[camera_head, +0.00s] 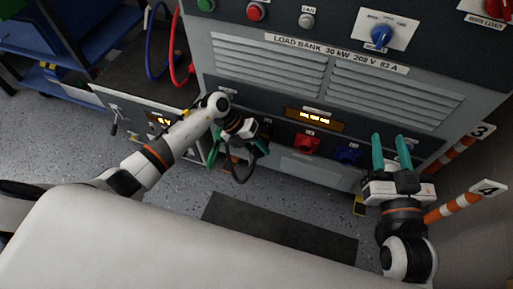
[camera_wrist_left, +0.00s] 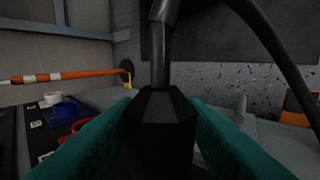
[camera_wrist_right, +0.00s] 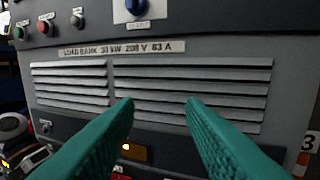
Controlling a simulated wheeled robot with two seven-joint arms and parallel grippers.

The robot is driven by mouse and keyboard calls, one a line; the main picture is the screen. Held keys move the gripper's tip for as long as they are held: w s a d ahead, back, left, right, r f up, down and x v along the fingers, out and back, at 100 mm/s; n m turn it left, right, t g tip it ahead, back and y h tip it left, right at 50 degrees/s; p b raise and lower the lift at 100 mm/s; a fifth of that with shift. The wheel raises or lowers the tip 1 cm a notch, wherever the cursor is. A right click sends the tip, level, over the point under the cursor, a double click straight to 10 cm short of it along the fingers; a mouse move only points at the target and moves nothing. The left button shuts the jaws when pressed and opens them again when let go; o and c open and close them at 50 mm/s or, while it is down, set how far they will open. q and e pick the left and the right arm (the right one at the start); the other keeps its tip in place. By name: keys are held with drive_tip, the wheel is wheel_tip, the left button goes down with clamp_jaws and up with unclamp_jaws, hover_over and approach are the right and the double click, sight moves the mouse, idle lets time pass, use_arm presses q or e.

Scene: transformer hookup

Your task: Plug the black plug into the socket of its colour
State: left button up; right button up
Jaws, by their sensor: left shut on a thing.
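My left gripper (camera_head: 256,150) is shut on the black plug (camera_wrist_left: 160,108), whose black cable loops below the hand in the head view. It is in front of the lower load bank panel, left of the red socket (camera_head: 306,143). The blue socket (camera_head: 348,155) is further right. In the left wrist view the red, blue (camera_wrist_left: 72,110) and white (camera_wrist_left: 53,98) sockets line the panel at left. I cannot make out the black socket; the left hand covers part of the row. My right gripper (camera_head: 392,142) is open and empty, in front of the panel's right side.
The load bank (camera_head: 340,75) fills the back, with louvres and an orange display (camera_head: 315,119). Orange-and-white posts (camera_head: 455,208) stand at right. A smaller unit (camera_head: 130,105) with red and blue cables stands at left. A dark mat (camera_head: 280,228) lies on the floor.

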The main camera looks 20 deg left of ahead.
use_arm(q)
drive_tip(key=shift+w, duration=0.2)
use_arm(e)
drive_tip(key=shift+r+t, duration=0.25)
drive_tip(key=shift+t, duration=0.05)
use_arm(q)
drive_tip(key=shift+w, duration=0.1)
use_arm(e)
drive_tip(key=shift+r, duration=0.3)
use_arm(q)
drive_tip(key=shift+w, duration=0.2)
use_arm(e)
drive_tip(key=shift+a+r+t, duration=0.15)
drive_tip(key=shift+r+t, duration=0.35)
drive_tip(key=shift+t, duration=0.1)
use_arm(q)
drive_tip(key=o, duration=1)
drive_tip(key=shift+o, duration=0.4)
drive_tip(key=shift+o, duration=0.7)
drive_tip(key=shift+r, duration=0.1)
